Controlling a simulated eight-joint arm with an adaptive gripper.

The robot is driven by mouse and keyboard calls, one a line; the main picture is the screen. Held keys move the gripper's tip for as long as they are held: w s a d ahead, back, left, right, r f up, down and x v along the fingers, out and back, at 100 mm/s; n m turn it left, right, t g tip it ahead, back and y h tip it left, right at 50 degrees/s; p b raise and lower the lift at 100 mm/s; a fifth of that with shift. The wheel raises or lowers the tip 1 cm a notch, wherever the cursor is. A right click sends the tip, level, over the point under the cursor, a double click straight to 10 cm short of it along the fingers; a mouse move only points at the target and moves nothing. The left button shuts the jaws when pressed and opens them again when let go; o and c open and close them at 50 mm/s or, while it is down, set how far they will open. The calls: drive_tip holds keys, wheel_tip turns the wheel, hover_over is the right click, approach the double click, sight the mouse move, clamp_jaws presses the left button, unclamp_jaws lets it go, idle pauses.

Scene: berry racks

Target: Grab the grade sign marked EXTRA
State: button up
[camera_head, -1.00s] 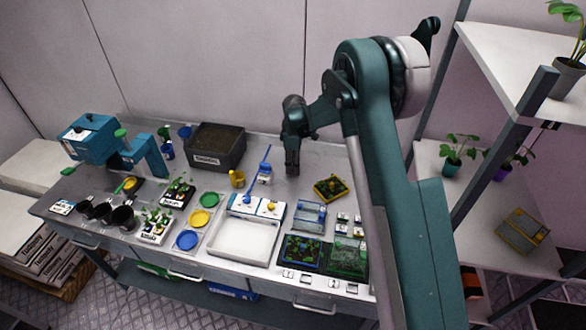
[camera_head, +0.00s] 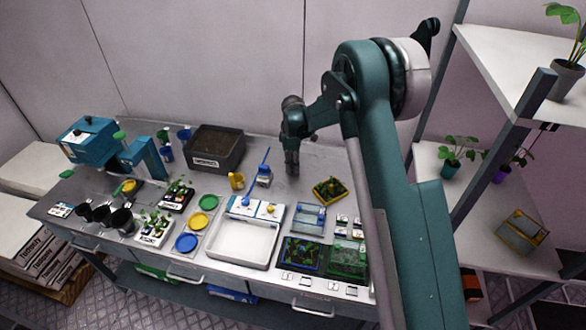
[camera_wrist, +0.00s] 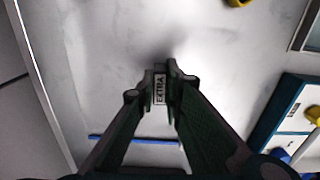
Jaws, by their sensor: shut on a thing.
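The grade sign marked EXTRA (camera_wrist: 160,88) shows in the wrist view as a small pale plate with dark lettering, between my fingertips. My gripper (camera_wrist: 165,78) is shut on it, one finger on each side. In the head view my gripper (camera_head: 292,170) points down at the back of the bench, to the right of the blue-handled tool. The sign is too small to make out there. I cannot tell whether it touches the bench top.
A bench (camera_head: 268,184) holds a dark soil bin (camera_head: 215,150), a white tray (camera_head: 240,243), a yellow-framed plant box (camera_head: 329,190) and dark planted trays (camera_head: 301,254). A blue rod (camera_wrist: 135,139) lies near my fingers. Bare bench surrounds the sign.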

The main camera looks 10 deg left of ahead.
drive_tip(key=shift+r, duration=4.75)
